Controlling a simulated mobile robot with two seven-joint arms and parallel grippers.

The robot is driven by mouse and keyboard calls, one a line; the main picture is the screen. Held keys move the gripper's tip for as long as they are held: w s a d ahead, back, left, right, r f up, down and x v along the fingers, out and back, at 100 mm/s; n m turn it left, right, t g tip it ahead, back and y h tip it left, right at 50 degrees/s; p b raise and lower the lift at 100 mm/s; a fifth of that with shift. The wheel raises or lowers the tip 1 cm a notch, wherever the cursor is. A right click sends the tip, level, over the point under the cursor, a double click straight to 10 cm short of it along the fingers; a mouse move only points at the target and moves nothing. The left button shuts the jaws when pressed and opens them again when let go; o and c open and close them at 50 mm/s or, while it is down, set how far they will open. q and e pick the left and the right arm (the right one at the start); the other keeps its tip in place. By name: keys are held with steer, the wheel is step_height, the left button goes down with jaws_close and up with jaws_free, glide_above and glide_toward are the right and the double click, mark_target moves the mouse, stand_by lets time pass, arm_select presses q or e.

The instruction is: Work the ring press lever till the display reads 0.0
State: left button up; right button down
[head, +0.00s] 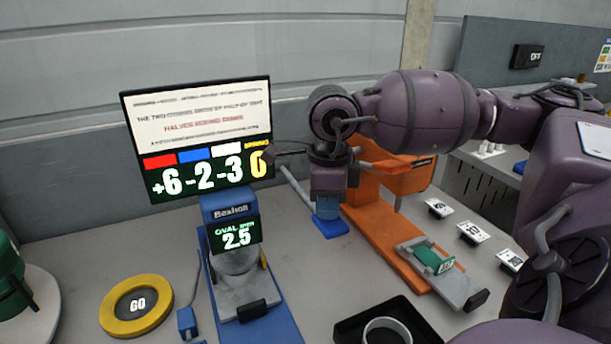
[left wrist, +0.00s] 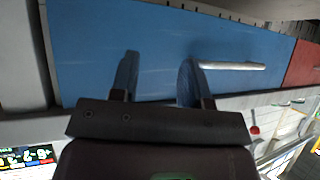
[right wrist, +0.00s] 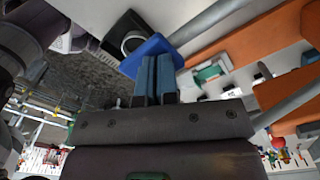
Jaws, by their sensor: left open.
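The orange press (head: 372,205) stands right of centre in the head view. A grey lever bar (head: 296,187) slants down from its left side to a blue end pad (head: 331,228). My right gripper (head: 327,212) points down at this pad, its blue fingers shut together; the right wrist view shows the fingertips (right wrist: 155,75) against or just short of the pad (right wrist: 147,57). Contact cannot be told. The display (head: 236,236) on the blue Bexholt gauge (head: 222,206) reads 2.5 under the word OVAL. My left gripper (left wrist: 158,82) is open and empty before a blue panel.
A black tray (head: 347,330) with a grey ring (head: 386,331) lies at the front. A large board (head: 198,140) shows +6, -2, -3 and 0. A green piece (head: 433,259) rests on the press base. Several white cards lie right.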

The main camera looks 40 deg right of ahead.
steer(key=shift+f+b, duration=0.75)
steer(key=shift+f, duration=0.85)
steer(key=shift+r, duration=0.45)
steer(key=shift+r+p, duration=0.5)
steer(key=shift+r, duration=0.25)
steer(key=shift+r+p, duration=0.35)
steer(key=shift+r, duration=0.6)
steer(key=shift+r+p, duration=0.8)
steer(key=shift+r, duration=1.2)
arm_select(q)
steer(key=r+p, duration=0.1)
steer(key=r, duration=0.1)
steer(key=r+p, duration=0.1)
steer(key=r, duration=0.1)
steer(key=r+p, duration=0.1)
steer(key=r, duration=0.1)
steer(key=shift+w, duration=0.35)
arm_select(e)
step_height(320, 180, up, 8)
arm_select(q)
steer(key=shift+s+a+f, duration=0.1)
steer(key=shift+s+f, duration=0.1)
steer(key=shift+f, duration=0.05)
